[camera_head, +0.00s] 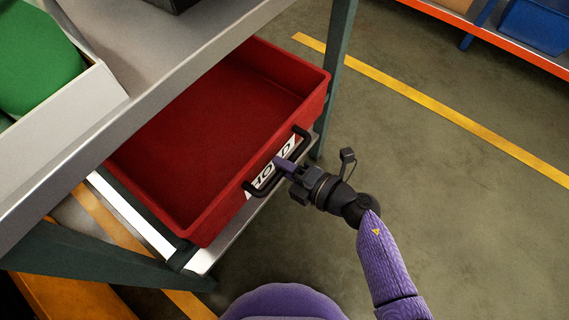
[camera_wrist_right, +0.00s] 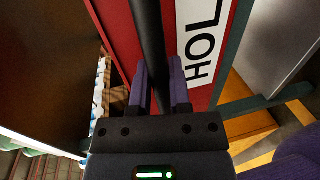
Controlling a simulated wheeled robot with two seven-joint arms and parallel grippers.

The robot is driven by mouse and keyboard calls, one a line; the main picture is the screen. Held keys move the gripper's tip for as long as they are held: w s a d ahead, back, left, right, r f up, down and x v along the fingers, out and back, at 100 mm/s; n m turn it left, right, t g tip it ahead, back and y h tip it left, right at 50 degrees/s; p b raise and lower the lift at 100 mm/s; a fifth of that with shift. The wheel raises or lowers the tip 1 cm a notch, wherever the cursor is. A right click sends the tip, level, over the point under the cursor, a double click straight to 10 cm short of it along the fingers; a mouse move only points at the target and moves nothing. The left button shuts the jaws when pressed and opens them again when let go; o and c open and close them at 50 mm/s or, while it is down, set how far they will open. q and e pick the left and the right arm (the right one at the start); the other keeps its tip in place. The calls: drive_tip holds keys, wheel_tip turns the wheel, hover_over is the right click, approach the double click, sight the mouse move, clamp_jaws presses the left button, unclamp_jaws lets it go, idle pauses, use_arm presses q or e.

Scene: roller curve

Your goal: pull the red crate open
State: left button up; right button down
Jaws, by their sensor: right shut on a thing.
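The red crate (camera_head: 205,135) sits on a lower shelf of a metal rack, drawn partly out past the shelf above it. Its inside looks empty where it shows; its back end is hidden under the upper shelf. A black bar handle (camera_head: 259,190) runs across its front, over a white label with black letters. My right gripper (camera_head: 283,166) is at the handle's middle, shut on it. In the right wrist view the dark handle (camera_wrist_right: 150,45) passes between the two purple fingers (camera_wrist_right: 158,85), with the red front and label behind. My left gripper is not in view.
The rack's upper shelf (camera_head: 165,70) overhangs the crate's back. A green post (camera_head: 338,60) stands beside the crate's far corner. A white bin with green contents (camera_head: 70,100) is at upper left. The floor (camera_head: 470,220) at right is open, crossed by a yellow line.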

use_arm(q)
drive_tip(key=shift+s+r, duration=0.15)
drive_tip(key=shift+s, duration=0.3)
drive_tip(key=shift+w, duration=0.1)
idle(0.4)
